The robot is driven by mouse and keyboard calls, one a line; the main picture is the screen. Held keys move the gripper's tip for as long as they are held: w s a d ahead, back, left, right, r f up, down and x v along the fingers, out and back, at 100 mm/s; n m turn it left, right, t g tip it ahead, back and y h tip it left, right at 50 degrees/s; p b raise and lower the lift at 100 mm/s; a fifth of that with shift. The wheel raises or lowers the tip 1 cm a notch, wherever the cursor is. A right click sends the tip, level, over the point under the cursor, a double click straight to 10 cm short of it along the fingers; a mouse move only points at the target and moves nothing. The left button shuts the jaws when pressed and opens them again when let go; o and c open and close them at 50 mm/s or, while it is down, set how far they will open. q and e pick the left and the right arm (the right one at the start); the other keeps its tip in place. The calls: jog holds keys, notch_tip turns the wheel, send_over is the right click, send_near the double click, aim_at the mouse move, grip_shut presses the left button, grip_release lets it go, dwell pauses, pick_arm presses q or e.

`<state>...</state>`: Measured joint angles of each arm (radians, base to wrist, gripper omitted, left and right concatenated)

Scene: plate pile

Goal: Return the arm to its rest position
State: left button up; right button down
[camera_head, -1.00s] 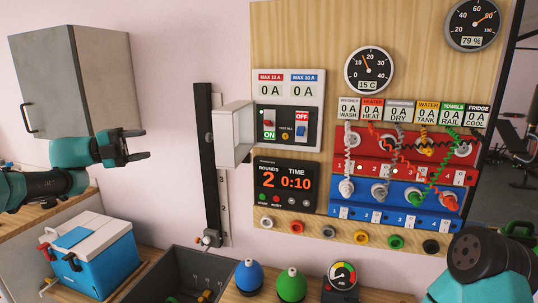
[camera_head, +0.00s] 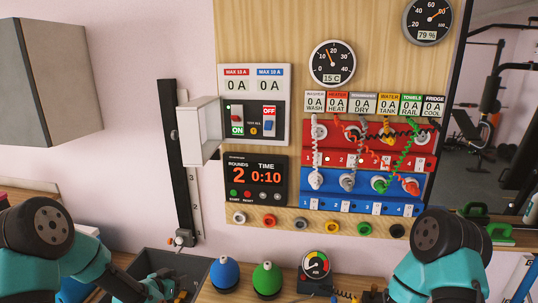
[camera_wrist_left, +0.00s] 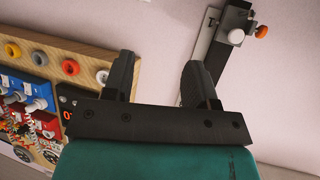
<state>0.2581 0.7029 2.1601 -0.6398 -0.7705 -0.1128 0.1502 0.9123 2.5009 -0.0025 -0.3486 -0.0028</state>
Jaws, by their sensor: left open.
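My left gripper (camera_head: 168,284) is low in the head view, in front of the dark grey bin, with my bent left arm behind it at the lower left. In the left wrist view its two black fingers (camera_wrist_left: 160,82) are apart with nothing between them. The fingers point toward the wall, away from any object. My right arm stands bent at the lower right of the head view. Its gripper cannot be made out.
A wooden panel (camera_head: 237,30) carries a breaker box with an open white cover (camera_head: 200,135), a timer (camera_head: 258,180), gauges and plugged cords. Blue (camera_head: 224,273) and green (camera_head: 267,278) domes stand on the bench. A grey cabinet (camera_head: 50,80) hangs at the left.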

pick_arm(q)
jog(key=s+d+f+n+g, duration=0.2)
jog(key=s+f, duration=0.3)
jog(key=s, duration=0.4)
jog(key=s+d+f+n+g+y, duration=0.1)
jog(key=s+d+f+g, duration=0.3)
jog(key=s, duration=0.6)
jog(key=s+d+f+n+g, duration=0.3)
jog(key=s+f+g, duration=0.2)
jog(key=s+f, duration=0.3)
jog(key=shift+s, duration=1.25)
jog(key=shift+f+y, duration=0.1)
jog(key=shift+y, duration=0.2)
